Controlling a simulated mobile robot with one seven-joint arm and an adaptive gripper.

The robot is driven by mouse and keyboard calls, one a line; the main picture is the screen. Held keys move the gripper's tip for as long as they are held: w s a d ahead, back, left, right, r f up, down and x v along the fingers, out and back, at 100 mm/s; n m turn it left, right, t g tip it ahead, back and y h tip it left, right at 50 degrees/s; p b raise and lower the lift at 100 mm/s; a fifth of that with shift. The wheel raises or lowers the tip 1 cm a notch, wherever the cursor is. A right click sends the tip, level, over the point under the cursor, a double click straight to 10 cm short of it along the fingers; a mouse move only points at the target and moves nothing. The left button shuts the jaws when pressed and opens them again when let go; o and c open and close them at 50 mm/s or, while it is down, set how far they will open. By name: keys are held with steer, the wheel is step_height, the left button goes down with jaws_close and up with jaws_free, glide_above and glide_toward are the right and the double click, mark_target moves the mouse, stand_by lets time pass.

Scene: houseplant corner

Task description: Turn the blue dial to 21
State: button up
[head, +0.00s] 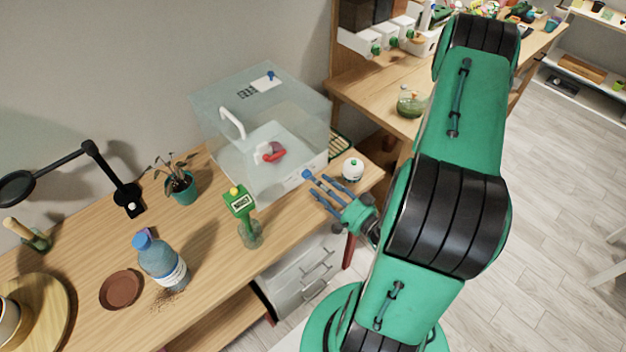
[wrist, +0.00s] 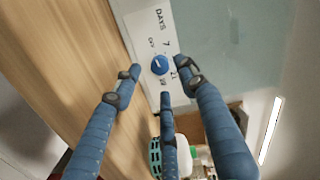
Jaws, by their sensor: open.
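The blue dial (wrist: 159,65) sits on a white panel (wrist: 148,25) marked DAYS, with OFF, 7 and 21 around it and another label too blurred to read. A pale mark shows on the dial, but I cannot tell surely which label it points at. In the head view the dial (head: 306,174) is at the lower front of the clear tank. My three-fingered gripper (wrist: 158,78) is open, its blue fingertips spread around the dial on the left, right and below, with no clear contact. In the head view my gripper (head: 322,188) reaches in from the right.
The clear tank (head: 225,120) holds a red-and-white item (head: 270,152).

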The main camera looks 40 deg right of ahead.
mark_target(307, 175)
steer(key=shift+w+a, duration=0.15)
steer(key=shift+w, duration=1.65)
jaws_close()
